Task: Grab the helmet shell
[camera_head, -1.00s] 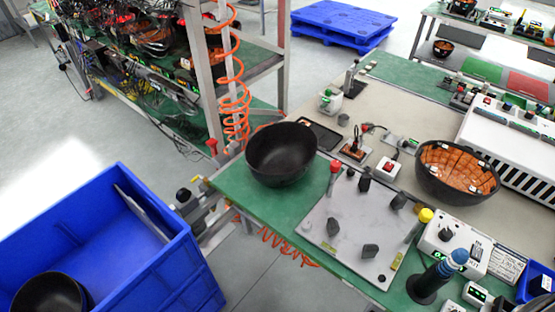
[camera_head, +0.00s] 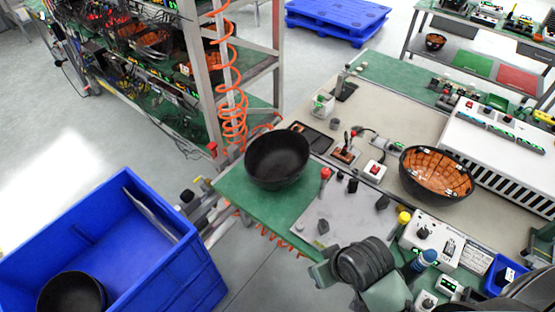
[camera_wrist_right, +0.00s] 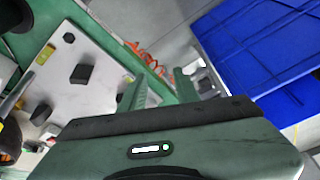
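A black, bowl-like helmet shell (camera_head: 277,159) rests on the green mat at the bench's left end in the head view. A second black shell (camera_head: 72,293) lies in the blue crate (camera_head: 190,262) at lower left, cut off by the frame edge. A third shell with an orange lined inside (camera_head: 437,173) stands further right on the bench. My right gripper (camera_head: 322,273) is over the bench's front edge, below and right of the first shell and apart from it. In the right wrist view its two fingers (camera_wrist_right: 172,88) stand apart with nothing between them. My left gripper is out of view.
A grey fixture plate (camera_head: 322,213) with black knobs lies between my right gripper and the shell. A red-topped post (camera_head: 325,175) stands beside the shell. A rack (camera_head: 210,90) with a coiled orange hose is behind. The blue crate also fills the wrist view's right (camera_wrist_right: 265,45).

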